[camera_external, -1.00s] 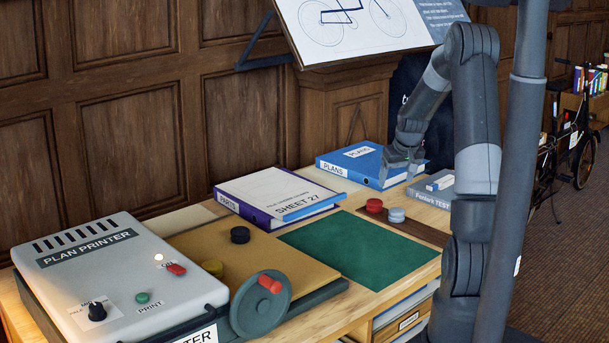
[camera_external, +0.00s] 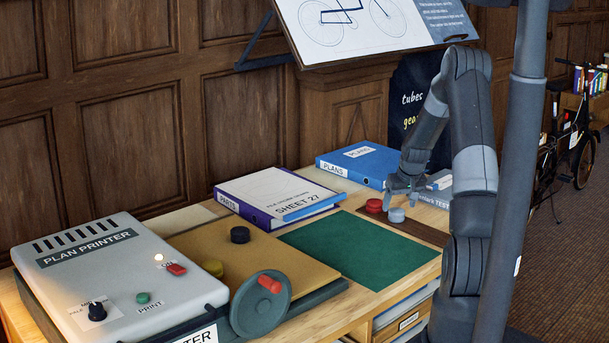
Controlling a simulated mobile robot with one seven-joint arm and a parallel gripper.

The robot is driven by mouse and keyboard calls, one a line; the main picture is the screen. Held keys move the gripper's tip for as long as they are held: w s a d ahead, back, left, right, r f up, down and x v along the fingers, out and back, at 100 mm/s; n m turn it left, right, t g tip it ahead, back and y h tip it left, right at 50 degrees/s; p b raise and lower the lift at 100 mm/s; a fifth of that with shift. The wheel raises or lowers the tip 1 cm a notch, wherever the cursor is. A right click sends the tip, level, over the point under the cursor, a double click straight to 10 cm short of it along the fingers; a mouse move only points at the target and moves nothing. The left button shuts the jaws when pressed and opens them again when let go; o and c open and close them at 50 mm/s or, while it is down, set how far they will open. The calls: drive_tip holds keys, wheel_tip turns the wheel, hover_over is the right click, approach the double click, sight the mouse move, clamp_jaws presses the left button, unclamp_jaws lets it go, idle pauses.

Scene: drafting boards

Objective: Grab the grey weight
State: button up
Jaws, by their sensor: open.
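The grey weight (camera_external: 396,215) is a small round disc on a dark brown strip at the right of the desk. A red weight (camera_external: 374,206) sits just left of it on the same strip. My gripper (camera_external: 400,200) points down with its fingers open, directly above or just behind the grey weight in this view. Whether the fingers touch the weight cannot be told.
A green mat (camera_external: 358,248) lies in front of the strip. A black weight (camera_external: 240,235) and a yellow weight (camera_external: 213,268) sit on the tan board near the plan printer (camera_external: 120,270).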

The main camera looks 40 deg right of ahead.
sight(397, 210)
drive_tip(key=shift+x, duration=1.65)
drive_tip(key=shift+c, duration=0.4)
drive_tip(key=c, duration=1.3)
